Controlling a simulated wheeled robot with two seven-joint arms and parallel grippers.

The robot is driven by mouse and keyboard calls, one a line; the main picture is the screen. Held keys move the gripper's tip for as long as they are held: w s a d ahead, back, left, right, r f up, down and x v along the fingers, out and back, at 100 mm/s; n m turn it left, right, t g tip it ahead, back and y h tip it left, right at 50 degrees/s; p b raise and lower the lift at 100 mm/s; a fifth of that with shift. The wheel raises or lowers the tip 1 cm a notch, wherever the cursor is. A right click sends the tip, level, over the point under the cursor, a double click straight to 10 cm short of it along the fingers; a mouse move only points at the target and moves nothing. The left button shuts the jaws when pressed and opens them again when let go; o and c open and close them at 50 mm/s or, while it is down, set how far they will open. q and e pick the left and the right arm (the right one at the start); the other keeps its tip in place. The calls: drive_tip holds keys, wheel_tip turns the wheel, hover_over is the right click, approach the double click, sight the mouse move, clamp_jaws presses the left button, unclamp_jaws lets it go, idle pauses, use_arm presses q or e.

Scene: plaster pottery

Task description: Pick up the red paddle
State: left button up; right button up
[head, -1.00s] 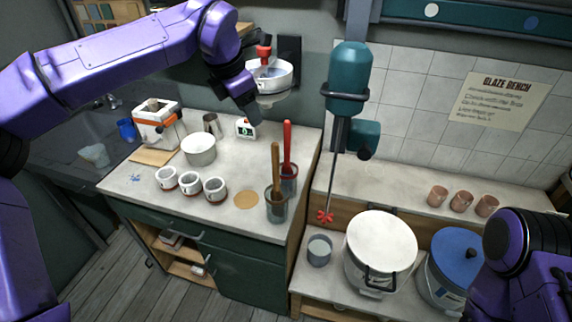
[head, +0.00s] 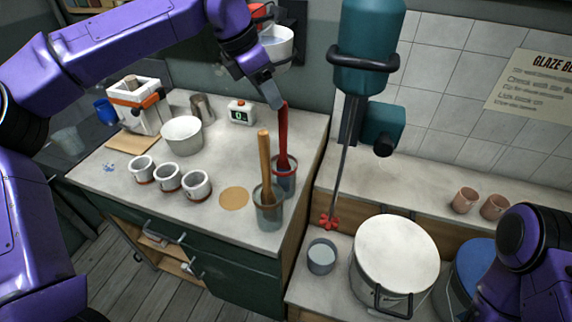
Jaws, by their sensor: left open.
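The red paddle (head: 283,140) stands upright in a grey cup (head: 284,180) with a red rim, near the right edge of the counter. A wooden-handled paddle (head: 264,156) stands in a second grey cup (head: 268,212) just in front and to the left. My left gripper (head: 274,98) is just above and left of the red paddle's top end, pointing down. Its jaws are open, and no object shows between them. I cannot tell whether a finger touches the handle. My right arm shows at the lower right, but its gripper is out of view.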

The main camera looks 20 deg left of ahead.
sight(283, 116)
use_arm(q)
drive_tip(key=p+x, duration=0.1)
drive_tip(key=x, duration=0.3)
drive_tip(key=p+x, duration=0.2)
drive_tip(key=x, duration=0.2)
drive_tip(key=shift+w+d, duration=0.25)
drive_tip(key=shift+s+r, duration=0.15)
drive_tip(key=c, duration=0.9)
clamp_jaws()
